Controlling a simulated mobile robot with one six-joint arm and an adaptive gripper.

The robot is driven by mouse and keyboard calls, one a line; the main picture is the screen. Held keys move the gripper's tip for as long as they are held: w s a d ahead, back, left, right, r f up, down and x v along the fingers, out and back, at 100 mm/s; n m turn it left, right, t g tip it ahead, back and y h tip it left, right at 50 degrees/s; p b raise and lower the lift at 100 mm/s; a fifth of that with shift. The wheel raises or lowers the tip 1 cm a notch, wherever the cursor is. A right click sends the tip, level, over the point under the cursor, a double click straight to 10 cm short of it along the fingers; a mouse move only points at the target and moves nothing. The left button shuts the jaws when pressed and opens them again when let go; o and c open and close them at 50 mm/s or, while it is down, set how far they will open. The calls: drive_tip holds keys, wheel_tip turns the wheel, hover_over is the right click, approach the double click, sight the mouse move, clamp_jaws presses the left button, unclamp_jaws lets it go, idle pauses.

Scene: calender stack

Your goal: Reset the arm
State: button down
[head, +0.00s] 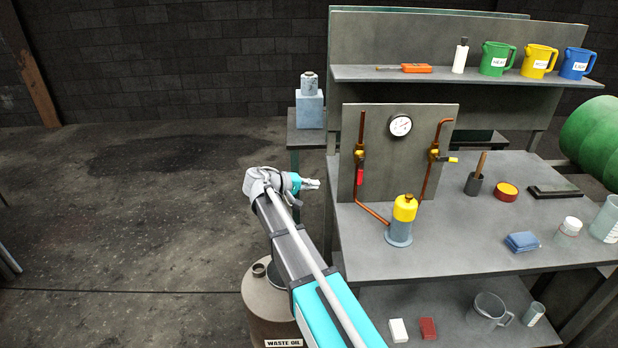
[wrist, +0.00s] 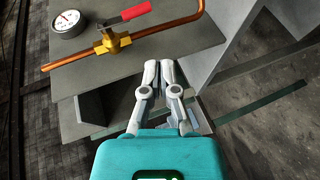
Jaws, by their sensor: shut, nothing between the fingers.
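My arm reaches forward from the bottom of the head view, left of the workbench. My gripper (head: 314,183) is at its end, pointing right toward the grey panel (head: 400,175), apart from it. In the wrist view my gripper (wrist: 158,66) shows with its two fingers together and nothing between them. A copper pipe with a red-handled valve (wrist: 113,40) and a white gauge (wrist: 68,22) lie beyond the fingers in the wrist view. The red valve handle (head: 360,176) also shows in the head view.
The bench (head: 460,230) holds a yellow-topped cylinder (head: 403,220), a blue cloth (head: 522,241) and a red tin (head: 505,192). A waste oil drum (head: 268,312) stands below my arm. Jugs stand on the upper shelf (head: 460,76). The floor at left (head: 120,230) is clear.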

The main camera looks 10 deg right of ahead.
drive_tip(key=s+d+f+g+y, duration=0.25)
drive_tip(key=s+f+y, duration=0.55)
drive_tip(key=s, duration=0.6)
drive_tip(key=s+a+f+y, duration=0.2)
drive_tip(key=s+y, duration=0.1)
drive_tip(key=s, duration=0.2)
drive_tip(key=s+a+f+m+y, duration=0.1)
drive_tip(key=s+a+f+y, duration=0.1)
drive_tip(key=s, duration=0.4)
drive_tip(key=shift+a+f+g+y, duration=0.3)
drive_tip(key=shift+f+g+y, duration=0.05)
drive_tip(key=shift+y, duration=0.05)
drive_tip(key=shift+s, duration=0.1)
idle(0.5)
